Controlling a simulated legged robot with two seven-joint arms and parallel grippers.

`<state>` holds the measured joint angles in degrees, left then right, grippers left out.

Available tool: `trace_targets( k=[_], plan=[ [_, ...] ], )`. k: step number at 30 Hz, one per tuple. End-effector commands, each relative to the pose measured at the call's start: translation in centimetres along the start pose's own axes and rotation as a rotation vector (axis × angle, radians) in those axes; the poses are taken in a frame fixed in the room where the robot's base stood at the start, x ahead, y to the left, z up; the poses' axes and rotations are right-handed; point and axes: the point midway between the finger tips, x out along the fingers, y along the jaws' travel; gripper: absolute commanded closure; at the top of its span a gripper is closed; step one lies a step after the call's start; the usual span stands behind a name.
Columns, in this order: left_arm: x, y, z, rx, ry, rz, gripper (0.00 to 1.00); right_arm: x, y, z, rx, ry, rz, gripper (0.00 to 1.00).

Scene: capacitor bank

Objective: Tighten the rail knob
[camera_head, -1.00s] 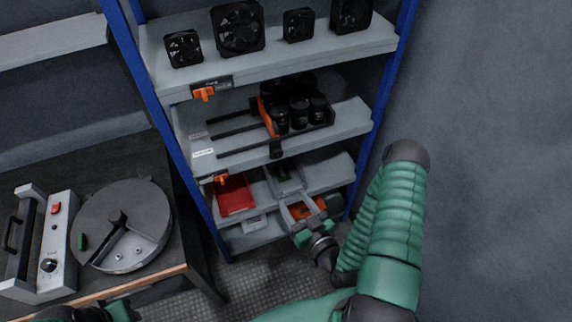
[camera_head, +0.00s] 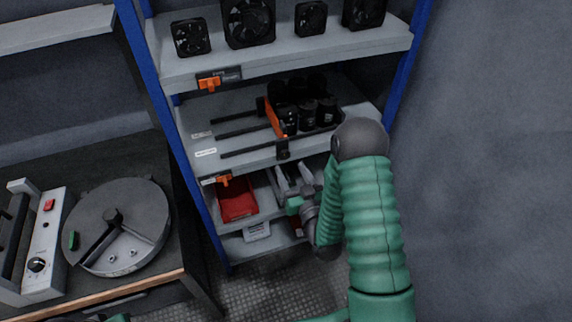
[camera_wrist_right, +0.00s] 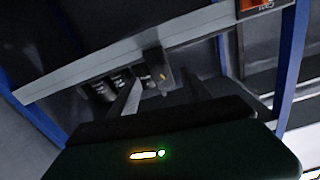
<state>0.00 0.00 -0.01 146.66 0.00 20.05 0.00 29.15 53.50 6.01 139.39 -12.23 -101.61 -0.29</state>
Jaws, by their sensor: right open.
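The black rail knob (camera_head: 282,150) sits at the front edge of the middle shelf, beside the capacitor carrier at the end of a dark rail. It also shows as a dark block (camera_wrist_right: 157,65) in the right wrist view. My right gripper (camera_head: 294,172) is open and empty, just below and in front of the knob, with its fingers pointing up at the shelf. In the right wrist view, my open fingers (camera_wrist_right: 163,88) reach toward the knob from either side, apart from it as far as I can see. My left gripper is out of view.
An orange carrier with black capacitors (camera_head: 318,115) stands on the middle shelf (camera_head: 215,150). A red bin (camera_head: 237,200) is on the shelf below. Fans (camera_head: 248,22) stand on the top shelf. A blue post (camera_head: 400,75) and wall bound the right side.

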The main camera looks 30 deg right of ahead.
Motion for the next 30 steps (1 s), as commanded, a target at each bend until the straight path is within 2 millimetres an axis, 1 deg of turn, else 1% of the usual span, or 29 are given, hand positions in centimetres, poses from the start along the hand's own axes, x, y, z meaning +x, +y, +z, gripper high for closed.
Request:
trace_targets(
  k=[1, 3, 7, 11, 16, 17, 27, 30],
  plan=[
    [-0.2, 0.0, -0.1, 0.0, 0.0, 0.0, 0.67, 1.2, 0.0, -0.2, 0.0, 0.003, 0.0, 0.44],
    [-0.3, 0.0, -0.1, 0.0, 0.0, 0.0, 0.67, 2.6, 0.0, -0.2, 0.001, 0.003, 0.0, 0.44],
    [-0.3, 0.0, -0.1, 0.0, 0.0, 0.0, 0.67, 4.3, 0.0, -0.1, 0.0, 0.0, 0.0, 0.44],
    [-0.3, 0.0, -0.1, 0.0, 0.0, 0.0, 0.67, 4.8, 0.0, 0.0, 0.0, -0.003, 0.0, 0.44],
    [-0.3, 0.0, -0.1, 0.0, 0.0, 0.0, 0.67, 4.8, 0.0, 0.0, 0.0, -0.003, 0.0, 0.44],
    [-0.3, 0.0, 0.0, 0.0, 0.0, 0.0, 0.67, 4.8, 0.0, 0.0, 0.0, -0.003, 0.0, 0.45],
    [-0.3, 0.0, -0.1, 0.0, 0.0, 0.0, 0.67, 4.8, 0.0, 0.0, 0.0, -0.003, -0.001, 0.89],
    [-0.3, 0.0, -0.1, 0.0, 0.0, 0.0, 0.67, 4.8, 0.0, 0.0, -0.001, -0.003, 0.0, 1.0]
  ],
)
